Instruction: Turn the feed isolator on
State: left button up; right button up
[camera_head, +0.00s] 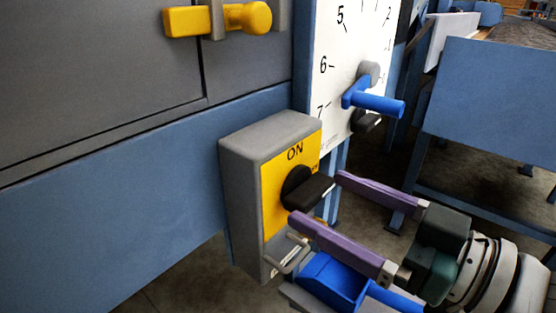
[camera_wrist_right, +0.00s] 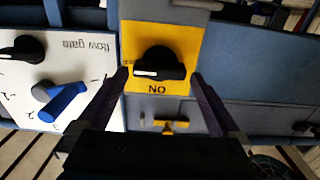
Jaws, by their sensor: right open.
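The feed isolator is a grey box (camera_head: 240,170) with a yellow plate (camera_head: 271,178) marked ON at its top. Its black knob (camera_head: 296,187) has a bar handle lying crosswise, its white-marked end toward the right of the plate, not at ON. The wrist view, turned upside down, shows the same knob (camera_wrist_right: 159,63) and ON below it. My right gripper (camera_head: 317,197) is open, its two purple fingers on either side of the knob handle. Whether they touch it I cannot tell. My left gripper is out of view.
A white dial (camera_head: 335,50) with a blue lever (camera_head: 375,104) stands close behind the box. A metal loop (camera_head: 290,255) and a blue block (camera_head: 335,280) sit below the knob, near the lower finger. A yellow handle (camera_head: 215,20) is on the grey panel upper left.

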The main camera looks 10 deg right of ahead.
jog(key=shift+x, duration=0.9)
jog(key=c, duration=1.1)
